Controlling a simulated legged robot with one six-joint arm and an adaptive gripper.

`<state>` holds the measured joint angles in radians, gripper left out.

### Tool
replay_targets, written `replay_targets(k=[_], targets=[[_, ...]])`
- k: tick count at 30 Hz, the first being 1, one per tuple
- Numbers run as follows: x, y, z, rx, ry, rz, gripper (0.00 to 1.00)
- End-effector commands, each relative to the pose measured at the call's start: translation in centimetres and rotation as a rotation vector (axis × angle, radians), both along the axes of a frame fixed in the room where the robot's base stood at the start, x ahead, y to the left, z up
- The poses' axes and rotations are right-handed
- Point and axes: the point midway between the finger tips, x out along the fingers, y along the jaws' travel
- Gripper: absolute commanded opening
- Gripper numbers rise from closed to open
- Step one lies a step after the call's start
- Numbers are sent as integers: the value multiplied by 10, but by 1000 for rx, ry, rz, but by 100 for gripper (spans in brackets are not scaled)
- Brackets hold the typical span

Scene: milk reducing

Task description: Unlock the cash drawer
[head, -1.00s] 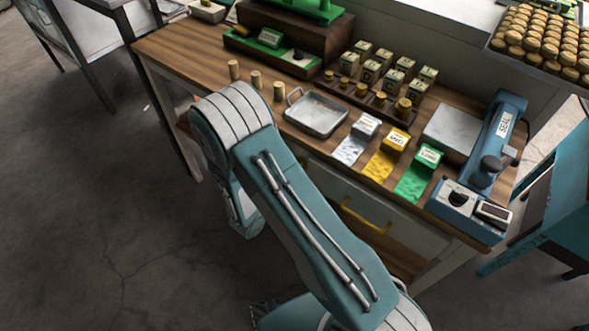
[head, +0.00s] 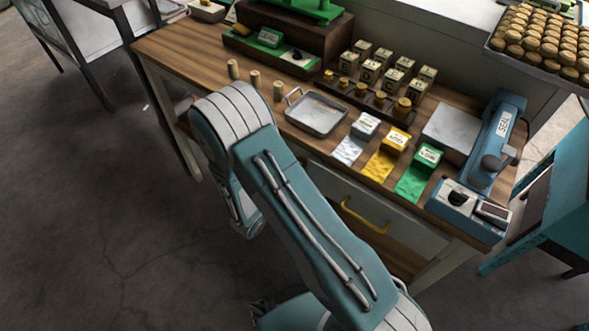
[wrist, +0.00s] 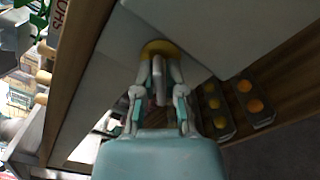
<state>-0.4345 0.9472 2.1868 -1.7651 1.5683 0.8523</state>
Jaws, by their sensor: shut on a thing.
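My gripper (wrist: 159,66) shows in the wrist view with its two fingers closed together on a small grey piece (wrist: 160,88), perhaps a key; the fingers hide most of it. A round yellow plate (wrist: 159,47), perhaps the lock's surround, lies right behind the fingertips on a pale panel. Whether the grey piece sits in it I cannot tell. In the head view a pale drawer front with a yellow handle (head: 362,214) is shut under the bench top. There my arm hides the lock area, and the gripper's tips are not clearly seen.
The wooden bench top (head: 190,55) carries a metal tray (head: 317,114), several small labelled boxes, coloured packets and a blue sealing machine (head: 497,140). In the wrist view, trays with yellow discs (wrist: 250,100) lie at the right. The floor left of my arm is clear.

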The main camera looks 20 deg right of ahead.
Motion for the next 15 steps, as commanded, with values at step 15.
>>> replay_targets(k=[15], targets=[[0,-1,-2,278,-379,1,0]])
